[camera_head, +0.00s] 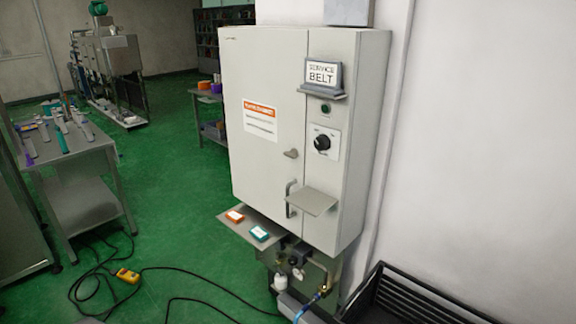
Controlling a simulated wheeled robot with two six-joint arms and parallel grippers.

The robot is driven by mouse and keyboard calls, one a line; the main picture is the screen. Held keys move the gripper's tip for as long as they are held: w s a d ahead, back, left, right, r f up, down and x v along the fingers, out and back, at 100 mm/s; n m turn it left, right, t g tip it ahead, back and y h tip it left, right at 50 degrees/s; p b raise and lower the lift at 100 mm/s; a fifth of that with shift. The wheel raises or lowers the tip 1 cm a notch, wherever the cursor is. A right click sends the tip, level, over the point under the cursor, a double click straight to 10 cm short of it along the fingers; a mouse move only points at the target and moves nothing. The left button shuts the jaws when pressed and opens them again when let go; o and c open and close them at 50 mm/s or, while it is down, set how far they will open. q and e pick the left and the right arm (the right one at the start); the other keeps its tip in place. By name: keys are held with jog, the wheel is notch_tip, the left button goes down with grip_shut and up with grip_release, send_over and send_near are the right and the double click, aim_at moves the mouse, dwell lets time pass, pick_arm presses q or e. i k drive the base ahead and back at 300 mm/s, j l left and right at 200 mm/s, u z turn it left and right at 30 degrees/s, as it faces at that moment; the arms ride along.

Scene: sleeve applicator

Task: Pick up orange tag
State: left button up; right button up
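The orange tag (235,216) is a small block with a pale top face. It lies on a grey metal shelf (237,233) below the left front of the tall grey cabinet (268,150). A similar teal tag (259,233) lies to its right on the same shelf, apart from it. Neither of my grippers shows in the head view.
A small empty shelf (312,201) juts out above and right of the tags. A "SERVICE BELT" sign (322,73) stands on the cabinet. Pipes and a valve hang below it. A black rack (420,299) stands at lower right; cables and a yellow box (127,276) lie on the green floor.

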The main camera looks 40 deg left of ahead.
aim_at(233, 215)
jog(key=u, duration=1.65)
jog(key=i+j+z, duration=0.3)
jog(key=i, duration=0.15)
jog(key=i+j+z, duration=0.3)
jog(key=i+j, duration=0.05)
jog(key=i, duration=0.1)
